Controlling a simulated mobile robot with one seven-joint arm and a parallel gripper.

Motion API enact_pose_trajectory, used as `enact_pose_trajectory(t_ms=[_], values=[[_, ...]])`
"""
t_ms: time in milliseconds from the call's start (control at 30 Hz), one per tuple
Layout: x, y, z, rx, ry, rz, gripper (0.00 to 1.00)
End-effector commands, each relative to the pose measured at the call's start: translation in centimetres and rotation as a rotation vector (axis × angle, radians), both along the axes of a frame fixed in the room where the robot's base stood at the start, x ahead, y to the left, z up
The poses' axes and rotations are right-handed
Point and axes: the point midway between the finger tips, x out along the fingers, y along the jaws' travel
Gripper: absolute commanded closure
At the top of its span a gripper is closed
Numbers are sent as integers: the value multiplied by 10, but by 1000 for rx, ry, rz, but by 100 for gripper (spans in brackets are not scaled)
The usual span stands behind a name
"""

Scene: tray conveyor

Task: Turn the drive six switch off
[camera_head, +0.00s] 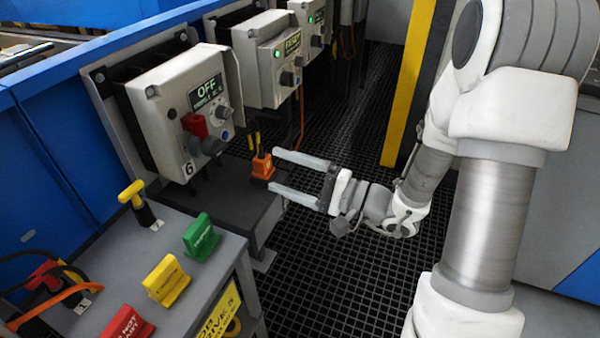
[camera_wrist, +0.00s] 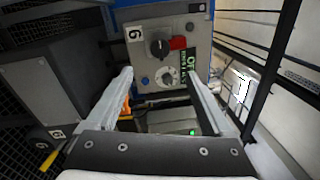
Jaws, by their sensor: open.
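The drive six control box (camera_head: 183,112) is light grey, marked 6, and mounted on the blue conveyor side. Its display (camera_head: 207,92) reads OFF, with a smaller line I cannot read. A red switch part (camera_head: 195,126) sits on its face, with a grey dial beside it. In the wrist view the box (camera_wrist: 146,27) shows a black knob (camera_wrist: 158,44) with a red part (camera_wrist: 178,43) on it. My gripper (camera_head: 276,172) is open and empty, to the right of and below the box, apart from the switch. Its fingers (camera_wrist: 158,75) frame the box's dial side in the wrist view.
An orange block (camera_head: 262,166) stands on a grey ledge close to my fingertips. Similar boxes (camera_head: 268,58) with green lights stand farther back. A grey bench (camera_head: 190,252) at front left holds yellow, green and red tags. Black grating floor lies open below my gripper.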

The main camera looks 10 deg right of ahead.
Motion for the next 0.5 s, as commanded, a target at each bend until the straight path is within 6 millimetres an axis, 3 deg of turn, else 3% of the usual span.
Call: enact_pose_trajectory(t_ms=[200, 500], values=[[-14, -24, -2, -1, 1, -2, 15], [-17, -28, -3, 0, 0, 1, 15]])
